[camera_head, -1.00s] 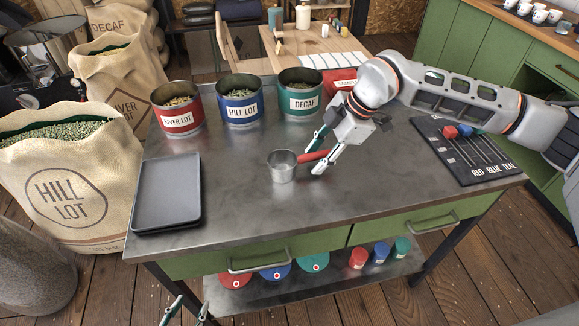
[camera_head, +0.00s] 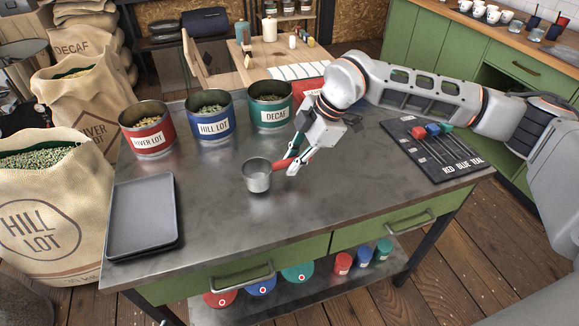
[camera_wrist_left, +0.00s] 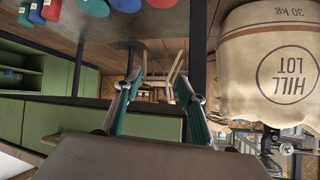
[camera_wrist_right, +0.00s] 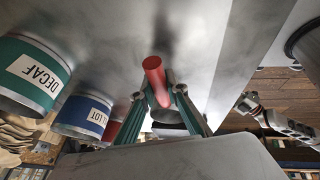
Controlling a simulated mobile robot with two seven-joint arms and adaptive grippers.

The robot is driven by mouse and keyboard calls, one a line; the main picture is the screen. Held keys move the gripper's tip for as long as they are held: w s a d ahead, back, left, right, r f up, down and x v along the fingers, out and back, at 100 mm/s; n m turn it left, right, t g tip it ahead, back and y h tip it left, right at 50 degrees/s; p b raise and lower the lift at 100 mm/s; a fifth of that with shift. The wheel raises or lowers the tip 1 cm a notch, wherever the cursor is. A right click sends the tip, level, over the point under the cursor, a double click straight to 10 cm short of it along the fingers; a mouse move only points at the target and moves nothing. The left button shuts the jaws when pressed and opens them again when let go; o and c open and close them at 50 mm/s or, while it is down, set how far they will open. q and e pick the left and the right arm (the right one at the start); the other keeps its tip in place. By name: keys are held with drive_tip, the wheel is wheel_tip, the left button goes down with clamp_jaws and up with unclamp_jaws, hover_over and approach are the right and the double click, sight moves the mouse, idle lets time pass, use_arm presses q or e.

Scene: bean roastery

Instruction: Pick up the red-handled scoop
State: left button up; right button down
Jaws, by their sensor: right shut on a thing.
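The scoop (camera_head: 257,177) has a round metal cup and a red handle. My right gripper (camera_head: 291,165) is shut on the red handle, with the cup out to its left over the middle of the metal table (camera_head: 225,235). The cup looks slightly clear of the tabletop, though the gap is hard to judge. In the right wrist view the red handle (camera_wrist_right: 155,78) sits between the fingertips (camera_wrist_right: 163,92), and the cup is partly hidden behind. My left gripper (camera_wrist_left: 156,82) is open and empty in the left wrist view; it is outside the head view.
River Lot (camera_head: 147,138), Hill Lot (camera_head: 212,127) and Decaf (camera_head: 270,115) cans line the back. A grey tray (camera_head: 143,215) lies at left, and a rack (camera_head: 437,150) with coloured-handled tools at right. The front middle of the table is clear.

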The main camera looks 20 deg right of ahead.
wheel_tip(320, 180, up, 18)
drive_tip(key=shift+r, duration=0.2)
drive_tip(key=shift+f, duration=0.1)
idle(1.1)
